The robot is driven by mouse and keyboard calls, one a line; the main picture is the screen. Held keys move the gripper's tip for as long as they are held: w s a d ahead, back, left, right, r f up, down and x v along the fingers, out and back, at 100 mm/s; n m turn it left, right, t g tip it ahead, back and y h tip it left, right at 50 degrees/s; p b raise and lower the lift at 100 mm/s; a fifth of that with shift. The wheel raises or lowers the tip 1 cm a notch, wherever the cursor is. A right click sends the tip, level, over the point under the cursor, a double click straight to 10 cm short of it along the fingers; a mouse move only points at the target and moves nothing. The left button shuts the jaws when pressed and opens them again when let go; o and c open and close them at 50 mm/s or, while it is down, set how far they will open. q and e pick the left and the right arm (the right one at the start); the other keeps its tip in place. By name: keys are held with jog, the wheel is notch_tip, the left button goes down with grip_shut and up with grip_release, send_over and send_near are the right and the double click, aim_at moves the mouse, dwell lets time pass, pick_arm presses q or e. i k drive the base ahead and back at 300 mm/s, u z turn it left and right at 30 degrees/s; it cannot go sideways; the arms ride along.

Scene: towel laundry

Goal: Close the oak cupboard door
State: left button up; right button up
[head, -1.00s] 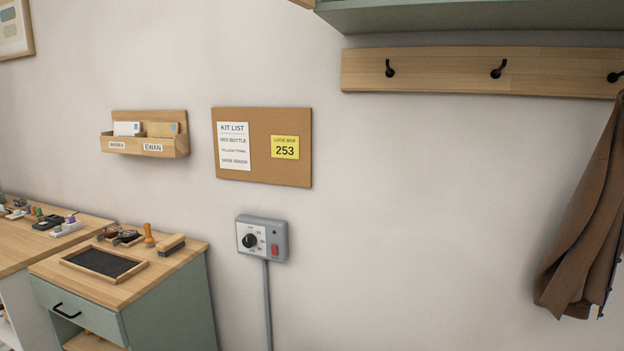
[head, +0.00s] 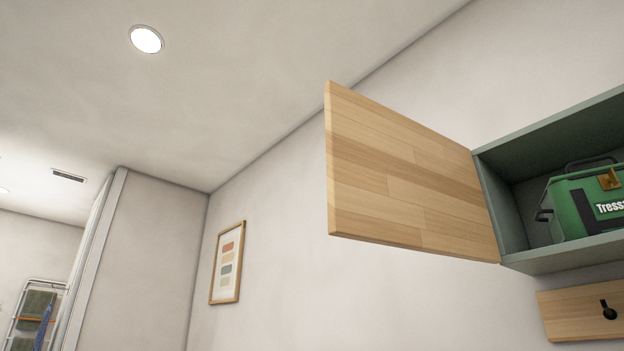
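The oak cupboard door (head: 410,180) stands open in the head view, swung out to the left from the green wall cupboard (head: 497,205). Its right edge meets the cupboard's left side, and its left edge hangs free in the air. The cupboard's interior shows. A green box (head: 577,212) with a dark handle, a brass-coloured catch and a partly cut-off label beginning "Tress" sits inside. The right part of the cupboard is out of the picture. Neither of my grippers is in view.
Below the cupboard is a wooden rail (head: 565,318) with a black hook (head: 608,309). A framed picture (head: 227,263) hangs on the wall. A drying rack (head: 35,315) with towels stands far left. The space left of the door looks clear.

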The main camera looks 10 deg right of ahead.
aim_at(393, 181)
jog(key=u, duration=0.35)
jog(key=i, duration=1.8)
jog(key=z, duration=2.55)
